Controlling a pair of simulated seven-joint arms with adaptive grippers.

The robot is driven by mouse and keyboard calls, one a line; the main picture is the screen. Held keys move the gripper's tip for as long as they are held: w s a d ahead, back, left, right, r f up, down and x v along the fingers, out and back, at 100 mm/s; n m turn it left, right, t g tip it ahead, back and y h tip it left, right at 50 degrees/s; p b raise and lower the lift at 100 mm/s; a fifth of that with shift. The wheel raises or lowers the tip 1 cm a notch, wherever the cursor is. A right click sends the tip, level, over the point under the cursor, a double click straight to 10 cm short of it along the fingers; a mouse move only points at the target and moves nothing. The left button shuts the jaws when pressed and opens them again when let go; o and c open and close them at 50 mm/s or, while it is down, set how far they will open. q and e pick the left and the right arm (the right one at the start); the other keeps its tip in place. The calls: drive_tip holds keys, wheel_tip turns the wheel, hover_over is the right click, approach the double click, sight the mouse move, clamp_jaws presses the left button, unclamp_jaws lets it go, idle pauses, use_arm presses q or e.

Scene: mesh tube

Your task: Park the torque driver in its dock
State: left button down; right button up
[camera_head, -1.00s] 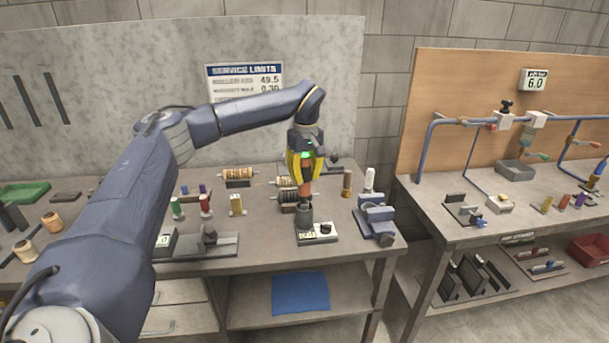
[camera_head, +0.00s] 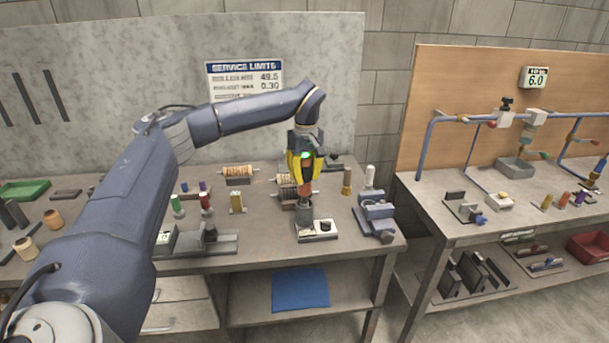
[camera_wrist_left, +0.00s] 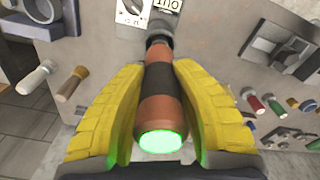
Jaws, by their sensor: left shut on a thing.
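The torque driver has an orange-brown body with a black band (camera_wrist_left: 160,82) and a glowing green end cap. My left gripper (camera_head: 304,178), with yellow fingers, is shut around it; both fingers show at its sides in the left wrist view. The driver (camera_head: 305,189) hangs roughly upright, tip down. Its dock is a dark grey cup (camera_head: 304,212) on a pale base plate with a dial, directly below. The driver's lower end is at the cup's mouth; how deep it sits I cannot tell. The cup shows beyond the driver in the left wrist view (camera_wrist_left: 160,28). My right gripper is out of view.
A blue-grey vise (camera_head: 376,215) stands right of the dock. Brown (camera_head: 347,181) and white (camera_head: 369,177) cylinders stand behind the vise. A second bench (camera_head: 450,230) stands right, across a gap.

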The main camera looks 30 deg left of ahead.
sight(304, 190)
use_arm(q)
drive_tip(key=shift+f, duration=2.75)
idle(3.2)
drive_tip(key=c, duration=1.1)
unclamp_jaws()
